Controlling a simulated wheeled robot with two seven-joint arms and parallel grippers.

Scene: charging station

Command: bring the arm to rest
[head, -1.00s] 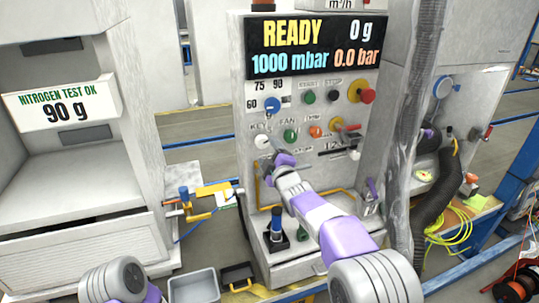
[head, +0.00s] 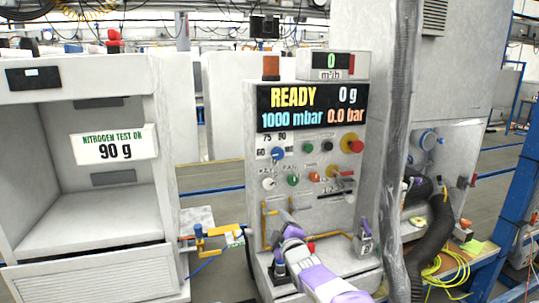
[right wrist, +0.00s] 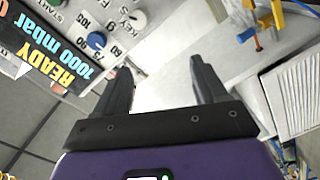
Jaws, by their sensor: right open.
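My right arm comes up from the bottom of the head view, and its gripper (head: 284,219) is in front of the lower part of the control panel (head: 330,200). In the right wrist view the two dark fingers of this gripper (right wrist: 160,88) stand wide apart with nothing between them. The panel's knobs and the READY display (right wrist: 50,65) lie beyond the fingers at the upper left of that view. The right gripper is apart from the knobs in the head view. My left gripper is not in view.
A white cabinet (head: 90,285) with a "NITROGEN TEST OK 90 g" sign (head: 114,146) stands at the left. A yellow-handled valve (head: 207,237) sits between it and the panel. A grey hose (head: 403,150) hangs right of the panel, and a blue frame (head: 515,210) stands at the far right.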

